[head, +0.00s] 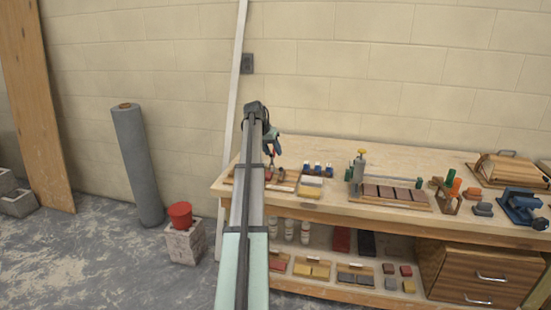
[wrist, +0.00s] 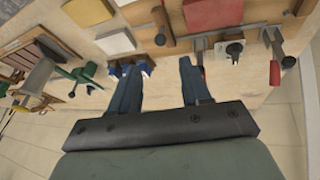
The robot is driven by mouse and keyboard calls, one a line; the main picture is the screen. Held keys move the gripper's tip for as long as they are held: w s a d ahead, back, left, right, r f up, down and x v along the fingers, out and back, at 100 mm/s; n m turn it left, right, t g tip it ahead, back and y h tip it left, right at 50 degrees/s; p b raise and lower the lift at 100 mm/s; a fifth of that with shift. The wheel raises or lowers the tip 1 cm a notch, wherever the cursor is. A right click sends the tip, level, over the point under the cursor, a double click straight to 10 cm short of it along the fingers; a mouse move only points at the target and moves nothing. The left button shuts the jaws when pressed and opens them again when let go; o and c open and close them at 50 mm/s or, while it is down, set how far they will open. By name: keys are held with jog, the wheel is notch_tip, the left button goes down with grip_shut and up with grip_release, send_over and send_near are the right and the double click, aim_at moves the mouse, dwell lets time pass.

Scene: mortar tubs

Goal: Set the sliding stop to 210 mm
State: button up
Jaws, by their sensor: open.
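My gripper (head: 272,146) is over the left end of the workbench in the head view. In the wrist view its two dark fingers (wrist: 158,70) are apart with nothing between them. A metal rail (wrist: 213,41) lies on the bench to the right of the fingers in the wrist view. A grey and black block (wrist: 235,49) sits on it and may be the sliding stop. A red-handled piece (wrist: 275,68) stands at its right part. No millimetre marks are readable. In the head view my arm hides part of this area.
Blue-topped small items (head: 317,168) stand on the bench right of my gripper. A fixture with dark tiles (head: 392,194) and a yellow-knobbed post (head: 359,168) is farther right. The wall (head: 340,100) rises behind the bench. Red and cream blocks (wrist: 215,12) lie nearby in the wrist view.

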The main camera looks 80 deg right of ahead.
jog(key=shift+v, duration=0.75)
